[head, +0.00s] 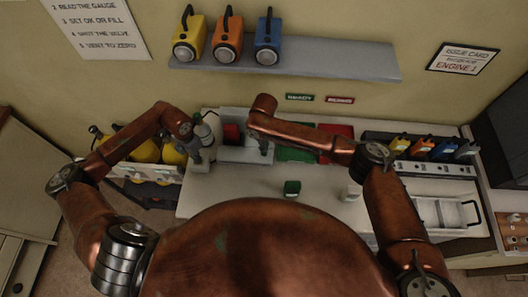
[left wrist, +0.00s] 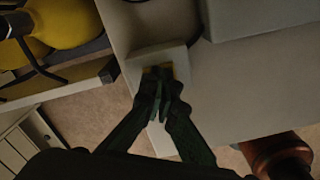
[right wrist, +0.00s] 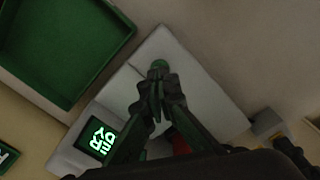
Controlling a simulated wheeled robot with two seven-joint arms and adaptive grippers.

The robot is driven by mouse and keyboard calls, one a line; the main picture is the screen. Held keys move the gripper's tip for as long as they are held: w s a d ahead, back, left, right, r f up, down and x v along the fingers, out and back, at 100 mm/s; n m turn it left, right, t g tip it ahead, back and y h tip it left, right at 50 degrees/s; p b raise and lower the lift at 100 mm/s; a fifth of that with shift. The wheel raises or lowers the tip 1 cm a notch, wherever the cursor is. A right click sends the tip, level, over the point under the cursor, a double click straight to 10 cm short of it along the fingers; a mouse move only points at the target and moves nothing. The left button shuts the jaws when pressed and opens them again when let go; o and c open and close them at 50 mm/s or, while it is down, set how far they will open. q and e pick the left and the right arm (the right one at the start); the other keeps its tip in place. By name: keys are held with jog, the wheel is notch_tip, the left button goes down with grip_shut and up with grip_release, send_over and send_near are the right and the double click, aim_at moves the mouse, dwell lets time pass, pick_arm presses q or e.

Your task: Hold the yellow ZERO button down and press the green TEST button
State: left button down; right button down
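The yellow ZERO button (left wrist: 151,70) shows as a thin yellow edge around the fingertips of my left gripper (left wrist: 159,78), above a pale block (left wrist: 146,104). That gripper looks shut and empty, its tips over the button; whether the button is down cannot be told. The green TEST button (right wrist: 160,64) is a small round cap on a pale console box (right wrist: 200,99). My right gripper (right wrist: 158,80) looks shut and empty, with its tips at or just short of the button; contact is unclear. In the head view, my left gripper (head: 196,156) and right gripper (head: 264,147) hide both buttons.
A green lit display (right wrist: 102,142) is on the console. A green tray (head: 297,155) and red tray (head: 338,134) stand to its right. A dark green block (head: 292,187) and white block (head: 351,191) lie in front.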

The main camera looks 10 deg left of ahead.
jog(key=shift+f, duration=1.05)
dwell(0.5)
jog(key=shift+r, duration=0.1)
dwell(0.3)
jog(key=shift+r, duration=3.45)
